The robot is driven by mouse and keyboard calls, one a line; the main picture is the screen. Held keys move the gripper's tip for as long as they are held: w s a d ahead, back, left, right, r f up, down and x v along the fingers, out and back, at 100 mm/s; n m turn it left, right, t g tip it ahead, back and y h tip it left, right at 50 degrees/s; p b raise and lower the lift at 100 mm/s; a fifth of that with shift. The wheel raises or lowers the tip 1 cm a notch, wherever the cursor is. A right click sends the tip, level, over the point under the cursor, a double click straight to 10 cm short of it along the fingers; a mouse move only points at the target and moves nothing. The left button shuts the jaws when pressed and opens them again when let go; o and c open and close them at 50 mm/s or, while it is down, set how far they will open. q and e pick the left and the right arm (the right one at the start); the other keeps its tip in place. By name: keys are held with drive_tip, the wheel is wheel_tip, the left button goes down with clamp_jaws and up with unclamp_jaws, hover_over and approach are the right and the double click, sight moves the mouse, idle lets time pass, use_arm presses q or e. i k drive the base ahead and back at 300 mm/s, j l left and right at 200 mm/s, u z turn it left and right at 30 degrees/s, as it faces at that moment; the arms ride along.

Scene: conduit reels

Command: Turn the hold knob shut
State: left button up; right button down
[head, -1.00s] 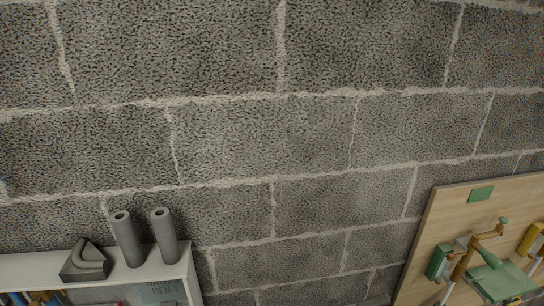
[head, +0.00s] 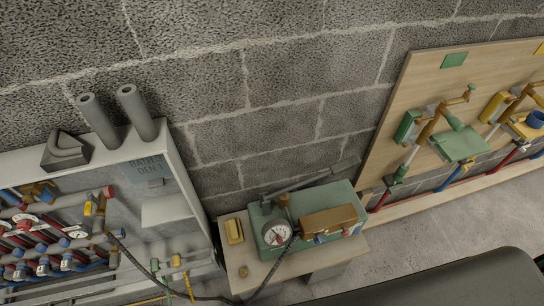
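A green pump-like unit (head: 343,192) sits on a small wooden-topped stand (head: 240,272) in the lower middle of the head view. It has a round white dial gauge (head: 277,235) with a red mark, a long grey lever (head: 305,182) and a brown-yellow block (head: 328,221) on top. Small blue and red fittings (head: 319,239) show at the block's front edge. I cannot tell which part is the hold knob or how far it is turned. A dark hose (head: 140,262) runs from the unit's side to the left. Neither of my grippers is in view.
A white cabinet (head: 180,165) with pipes, valves and red and blue fittings stands left, two grey tubes (head: 141,112) on top. A wooden board (head: 405,100) with green and yellow clamp-like devices leans at right. A yellow piece (head: 234,231) lies beside the unit. Grey floor shows right.

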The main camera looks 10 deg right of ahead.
sight(318, 239)
drive_tip(key=z, duration=0.75)
drive_tip(key=l, duration=0.2)
drive_tip(key=k+u, duration=0.05)
